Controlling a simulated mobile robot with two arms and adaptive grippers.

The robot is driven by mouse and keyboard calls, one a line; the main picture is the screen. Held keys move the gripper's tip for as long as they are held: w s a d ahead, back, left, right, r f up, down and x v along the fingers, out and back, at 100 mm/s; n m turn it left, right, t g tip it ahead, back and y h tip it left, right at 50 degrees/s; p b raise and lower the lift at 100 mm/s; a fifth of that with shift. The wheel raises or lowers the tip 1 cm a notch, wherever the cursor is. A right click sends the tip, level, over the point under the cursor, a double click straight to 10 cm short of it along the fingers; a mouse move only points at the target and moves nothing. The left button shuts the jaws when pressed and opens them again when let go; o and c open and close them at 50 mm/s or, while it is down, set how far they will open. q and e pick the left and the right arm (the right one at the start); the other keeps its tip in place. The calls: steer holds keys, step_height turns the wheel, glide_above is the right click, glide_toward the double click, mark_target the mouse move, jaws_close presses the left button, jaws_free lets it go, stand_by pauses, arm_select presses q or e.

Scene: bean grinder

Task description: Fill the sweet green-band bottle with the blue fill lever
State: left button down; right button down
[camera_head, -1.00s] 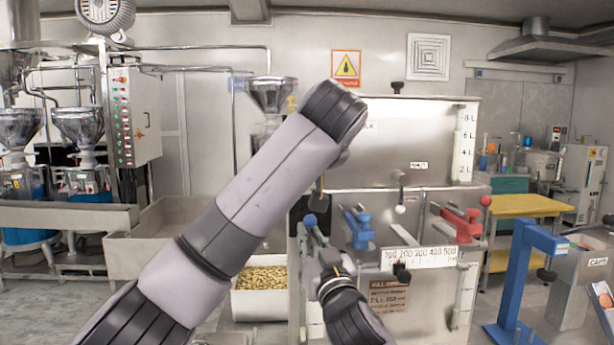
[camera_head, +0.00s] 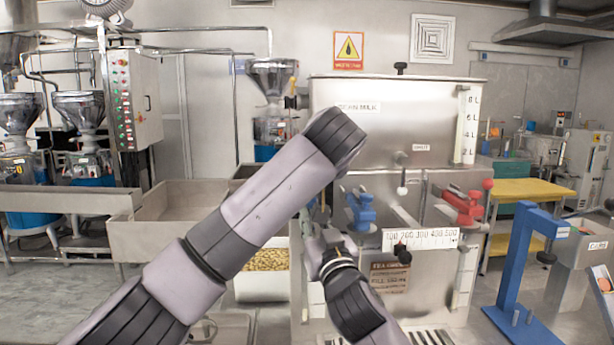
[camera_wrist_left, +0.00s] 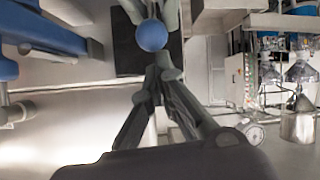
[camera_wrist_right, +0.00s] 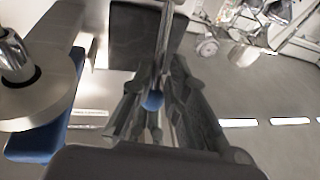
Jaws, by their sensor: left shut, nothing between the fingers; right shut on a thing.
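The blue valve (camera_head: 361,208) sits on the front of the steel machine. Its lever's round blue knob shows between my right fingers (camera_wrist_right: 152,101) in the right wrist view and just beyond my left fingertips in the left wrist view (camera_wrist_left: 152,35). My right gripper (camera_head: 309,225) is shut on this blue fill lever. My left gripper (camera_wrist_left: 158,78) is shut and empty, close to the knob; in the head view my left arm hides it. I cannot make out the green-band bottle in any view.
A red valve (camera_head: 466,206) sits to the right on the same machine (camera_head: 400,130), above a scale plate (camera_head: 420,238). A blue stand (camera_head: 515,265) is at the right. A bin of beans (camera_head: 262,285) stands left of the machine, partly behind my left arm.

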arm_select(q)
steer(key=shift+f, duration=0.1)
steer(key=shift+s+d+f, duration=0.15)
steer(key=shift+s+f, duration=0.25)
steer(key=shift+s, duration=0.25)
steer(key=shift+s+f, duration=0.15)
steer(key=shift+s, duration=0.05)
arm_select(e)
steer(key=shift+d+r, duration=0.1)
steer(key=shift+d, duration=0.05)
arm_select(q)
steer(key=shift+d, duration=0.1)
arm_select(e)
steer(key=c, duration=1.8)
jaws_free()
steer(key=shift+s+r, duration=0.1)
steer(key=shift+r, duration=0.05)
arm_select(q)
steer(key=shift+w+d+t, duration=0.1)
steer(key=shift+t, duration=0.2)
arm_select(e)
steer(key=o, duration=0.4)
steer(key=shift+d+f, duration=0.1)
steer(key=shift+f, duration=0.1)
